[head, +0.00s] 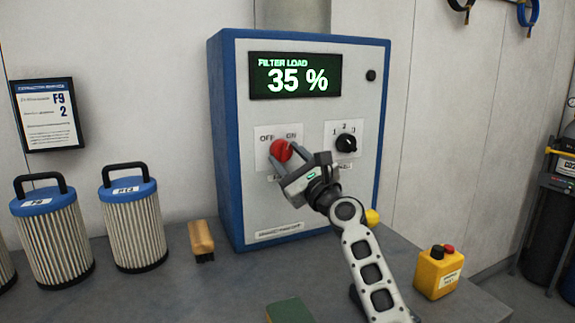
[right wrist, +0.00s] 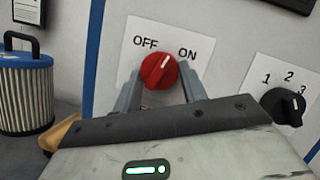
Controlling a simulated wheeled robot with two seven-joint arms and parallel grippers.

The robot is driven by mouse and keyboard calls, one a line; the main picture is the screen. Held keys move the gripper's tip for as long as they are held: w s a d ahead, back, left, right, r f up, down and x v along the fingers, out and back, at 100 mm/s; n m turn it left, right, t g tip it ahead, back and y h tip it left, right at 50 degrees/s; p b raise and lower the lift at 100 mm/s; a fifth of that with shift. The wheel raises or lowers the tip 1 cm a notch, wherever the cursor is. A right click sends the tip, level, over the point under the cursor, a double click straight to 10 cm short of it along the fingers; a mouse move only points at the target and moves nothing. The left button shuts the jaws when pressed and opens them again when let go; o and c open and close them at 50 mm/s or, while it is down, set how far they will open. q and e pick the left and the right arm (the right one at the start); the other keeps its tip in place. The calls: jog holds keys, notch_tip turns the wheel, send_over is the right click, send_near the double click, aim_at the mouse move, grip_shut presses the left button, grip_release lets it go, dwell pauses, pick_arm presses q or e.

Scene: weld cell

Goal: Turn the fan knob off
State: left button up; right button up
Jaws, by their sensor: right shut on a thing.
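The red knob (head: 280,150) is on the front of a blue-edged control box (head: 230,120), below its display. In the right wrist view the red knob (right wrist: 159,71) sits under the labels OFF and ON. Its white mark leans up and to the right, toward ON. My right gripper (head: 283,160) is at the knob, with one finger on each side of it; the fingers (right wrist: 160,85) are shut on the knob. The knob's lower edge is partly hidden by the gripper. My left gripper is not in view.
A black selector knob (head: 346,143) marked 1, 2, 3 is right of the red knob. The display (head: 295,76) reads FILTER LOAD 35 %. Filter cartridges (head: 134,225), a brush (head: 201,240) and a yellow button box (head: 438,272) stand on the grey bench (head: 180,295).

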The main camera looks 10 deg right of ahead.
jog(key=n, duration=0.2)
jog(key=n+g+y, duration=0.1)
jog(key=n, duration=0.1)
jog(key=shift+d+r, duration=0.1)
jog(key=shift+d, duration=0.1)
jog(key=n+g+y, duration=0.1)
jog(key=n, duration=0.2)
jog(key=shift+r+g, duration=0.15)
jog(key=shift+g, duration=0.15)
jog(key=n, duration=0.1)
jog(key=n+g, duration=0.1)
jog(key=n, duration=0.1)
jog(key=shift+w+d+r+p, duration=0.1)
jog(key=shift+d+r+p, duration=0.1)
jog(key=shift+p, duration=0.15)
jog(key=n+g+p, duration=0.1)
jog(key=n, duration=0.2)
jog(key=shift+r, duration=0.15)
jog(key=shift+n+g+p, duration=0.3)
jog(key=shift+n+p, duration=0.25)
jog(key=shift+n, duration=0.05)
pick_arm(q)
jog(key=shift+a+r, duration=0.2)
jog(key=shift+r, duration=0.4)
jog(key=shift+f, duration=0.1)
pick_arm(e)
jog(key=o, duration=1)
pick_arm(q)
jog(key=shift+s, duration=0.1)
